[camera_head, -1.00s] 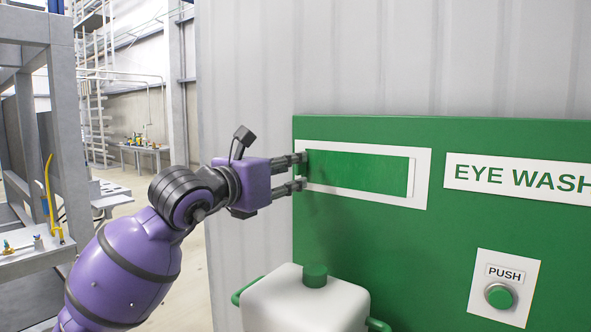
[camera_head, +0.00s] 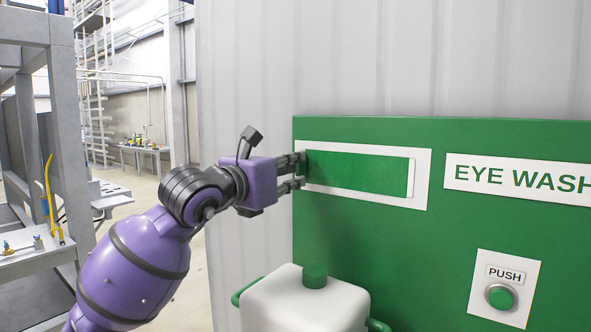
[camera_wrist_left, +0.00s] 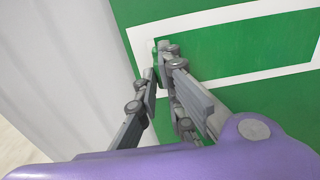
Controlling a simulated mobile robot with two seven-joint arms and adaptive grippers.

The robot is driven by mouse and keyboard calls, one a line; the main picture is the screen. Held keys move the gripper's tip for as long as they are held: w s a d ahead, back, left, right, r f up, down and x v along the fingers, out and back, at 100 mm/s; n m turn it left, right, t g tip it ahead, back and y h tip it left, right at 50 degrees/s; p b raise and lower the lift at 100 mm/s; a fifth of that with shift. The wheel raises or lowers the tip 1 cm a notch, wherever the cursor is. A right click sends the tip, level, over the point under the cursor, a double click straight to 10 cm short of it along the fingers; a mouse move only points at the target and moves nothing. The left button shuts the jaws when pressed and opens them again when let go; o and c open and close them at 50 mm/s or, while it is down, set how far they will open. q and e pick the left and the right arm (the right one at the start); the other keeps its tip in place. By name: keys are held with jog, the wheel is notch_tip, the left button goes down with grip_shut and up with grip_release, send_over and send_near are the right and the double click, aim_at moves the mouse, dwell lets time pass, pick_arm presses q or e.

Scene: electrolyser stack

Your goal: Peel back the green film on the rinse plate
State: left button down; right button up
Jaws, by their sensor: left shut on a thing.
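The green film (camera_head: 358,172) lies across the white rinse plate (camera_head: 421,178) on the green board, with a strip of white showing at its right end. It also shows in the left wrist view (camera_wrist_left: 240,48). My left gripper (camera_head: 302,170) is at the film's left end. Its fingers (camera_wrist_left: 160,46) are closed together there in the left wrist view, shut on the film's end. The fingers hide the pinched edge itself. The rest of the film looks flat against the plate. My right gripper is not in view.
The green board (camera_head: 440,250) carries an EYE WASH sign (camera_head: 515,178) and a PUSH button (camera_head: 500,296). A white container with a green cap (camera_head: 315,275) stands below the plate. A grey frame (camera_head: 60,130) and bench are at left. The ribbed wall (camera_head: 245,70) is bare.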

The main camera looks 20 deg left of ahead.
pick_arm(q)
jog(key=shift+s+d, duration=0.3)
jog(key=shift+d, duration=0.5)
jog(key=shift+s+d, duration=0.3)
jog(key=shift+d, duration=0.45)
jog(key=shift+s+d, duration=0.3)
jog(key=shift+d, duration=0.5)
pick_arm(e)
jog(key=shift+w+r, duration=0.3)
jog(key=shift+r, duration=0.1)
pick_arm(q)
jog(key=shift+s+d+p, duration=0.15)
jog(key=shift+s+d, duration=0.15)
jog(key=shift+d, duration=0.5)
jog(key=shift+s+d+p, duration=0.2)
jog(key=shift+s+d, duration=0.05)
jog(key=shift+d, duration=0.55)
jog(key=shift+s+d+p, duration=0.15)
jog(key=shift+s+d, duration=0.15)
jog(key=shift+d, duration=0.5)
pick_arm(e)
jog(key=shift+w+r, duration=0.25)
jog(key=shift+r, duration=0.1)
